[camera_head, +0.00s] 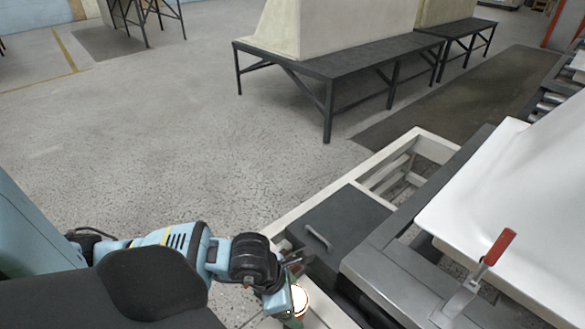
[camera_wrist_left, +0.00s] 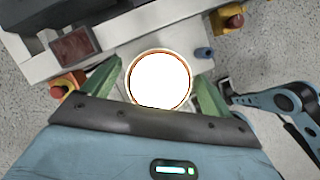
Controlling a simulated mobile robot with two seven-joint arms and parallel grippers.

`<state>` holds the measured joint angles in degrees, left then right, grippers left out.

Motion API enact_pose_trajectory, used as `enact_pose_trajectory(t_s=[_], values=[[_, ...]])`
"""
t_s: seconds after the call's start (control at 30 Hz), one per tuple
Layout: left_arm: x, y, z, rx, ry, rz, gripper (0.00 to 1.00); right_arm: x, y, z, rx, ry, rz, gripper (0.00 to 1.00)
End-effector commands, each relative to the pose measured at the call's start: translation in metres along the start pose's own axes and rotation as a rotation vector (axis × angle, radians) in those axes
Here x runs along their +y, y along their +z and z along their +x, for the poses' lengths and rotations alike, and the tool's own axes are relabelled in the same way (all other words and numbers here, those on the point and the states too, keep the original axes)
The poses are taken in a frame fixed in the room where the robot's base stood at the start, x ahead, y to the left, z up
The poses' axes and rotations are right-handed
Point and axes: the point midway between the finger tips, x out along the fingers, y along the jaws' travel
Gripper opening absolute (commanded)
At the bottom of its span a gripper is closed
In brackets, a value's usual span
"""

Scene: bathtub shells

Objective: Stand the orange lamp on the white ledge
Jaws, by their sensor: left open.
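The lamp is seen from above as a glowing white disc with a thin orange rim (camera_wrist_left: 160,79). It also shows at the bottom of the head view (camera_head: 300,301), partly hidden by my left gripper (camera_head: 288,298). In the left wrist view my left gripper's green fingers (camera_wrist_left: 160,76) are spread, one on each side of the lamp. The white ledge (camera_wrist_left: 125,57) lies below and around the lamp; in the head view it is a pale frame beam (camera_head: 325,312). The lamp appears upright over the ledge. Its base is hidden. My right gripper does not show.
A dark grey box lid with a handle (camera_head: 335,225) and a grey metal frame (camera_head: 385,275) stand right of the gripper. A red-handled clamp (camera_head: 490,255) and white shell (camera_head: 520,210) are beyond. Open floor lies left.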

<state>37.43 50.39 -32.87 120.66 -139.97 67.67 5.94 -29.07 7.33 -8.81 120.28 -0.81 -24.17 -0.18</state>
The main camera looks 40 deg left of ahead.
Motion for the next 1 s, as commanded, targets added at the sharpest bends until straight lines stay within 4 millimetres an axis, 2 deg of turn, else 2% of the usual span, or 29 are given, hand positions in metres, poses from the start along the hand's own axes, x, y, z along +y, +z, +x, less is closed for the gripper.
enact_pose_trajectory(t_s=[0.5, 0.7, 1.0], values=[[0.0, 0.0, -0.095, 0.001, 0.002, 0.003, 0.86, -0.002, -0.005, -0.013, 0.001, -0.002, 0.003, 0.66], [0.0, 0.0, -0.112, 0.002, 0.0, 0.001, 0.86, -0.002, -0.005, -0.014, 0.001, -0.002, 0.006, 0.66], [0.0, 0.0, -0.115, 0.001, 0.0, 0.001, 0.86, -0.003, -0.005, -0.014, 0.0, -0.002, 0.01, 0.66]])
